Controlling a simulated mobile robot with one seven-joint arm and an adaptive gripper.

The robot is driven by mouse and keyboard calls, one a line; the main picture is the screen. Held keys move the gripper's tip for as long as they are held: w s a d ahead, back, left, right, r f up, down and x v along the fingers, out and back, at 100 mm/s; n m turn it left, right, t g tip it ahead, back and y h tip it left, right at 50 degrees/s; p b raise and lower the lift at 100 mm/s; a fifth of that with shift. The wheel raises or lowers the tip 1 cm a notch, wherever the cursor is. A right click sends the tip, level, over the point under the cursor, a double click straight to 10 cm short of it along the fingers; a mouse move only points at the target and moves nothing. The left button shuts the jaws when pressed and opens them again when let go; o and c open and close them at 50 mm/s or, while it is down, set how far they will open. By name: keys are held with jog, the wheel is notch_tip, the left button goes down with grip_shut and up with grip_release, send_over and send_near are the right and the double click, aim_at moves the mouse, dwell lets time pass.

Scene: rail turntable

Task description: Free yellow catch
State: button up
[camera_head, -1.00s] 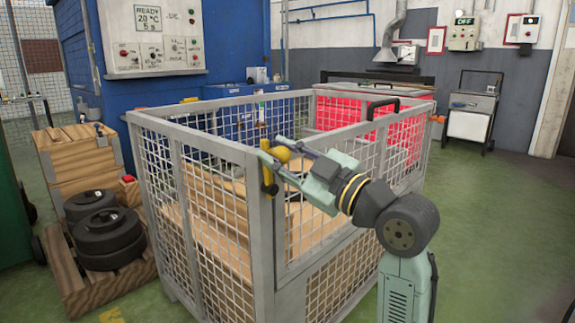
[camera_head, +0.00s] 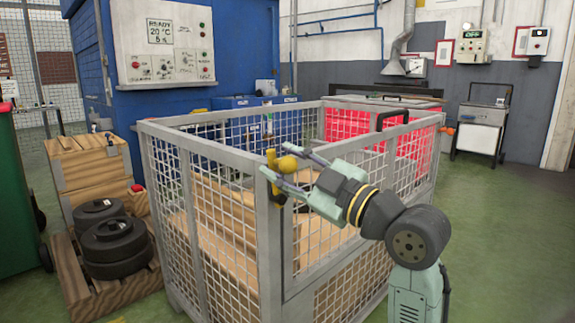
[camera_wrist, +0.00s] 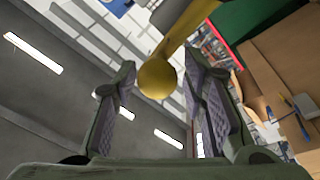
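The yellow catch (camera_head: 272,158) sits at the top of the near corner post of the mesh cage (camera_head: 262,235). It has a round yellow knob (camera_head: 287,164) on its handle. My gripper (camera_head: 275,160) reaches in from the right, its fingers open on either side of the knob. In the wrist view the knob (camera_wrist: 157,79) lies between the two open fingers, with a gap showing on both sides. The yellow bar (camera_wrist: 190,28) runs up and right behind it. The catch's lower part is partly hidden by a finger.
Wooden boards (camera_head: 225,235) lie inside the cage. A pallet (camera_head: 115,290) with black wheels (camera_head: 113,242) and a wooden crate (camera_head: 90,165) stand to the left. A blue cabinet (camera_head: 150,100) is behind. The green floor (camera_head: 495,240) at right is clear.

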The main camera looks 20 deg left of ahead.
jog(key=shift+o, duration=0.8)
jog(key=shift+d, duration=0.1)
jog(key=shift+d, duration=0.4)
jog(key=v, duration=1.1)
jog(key=shift+s+f, duration=0.1)
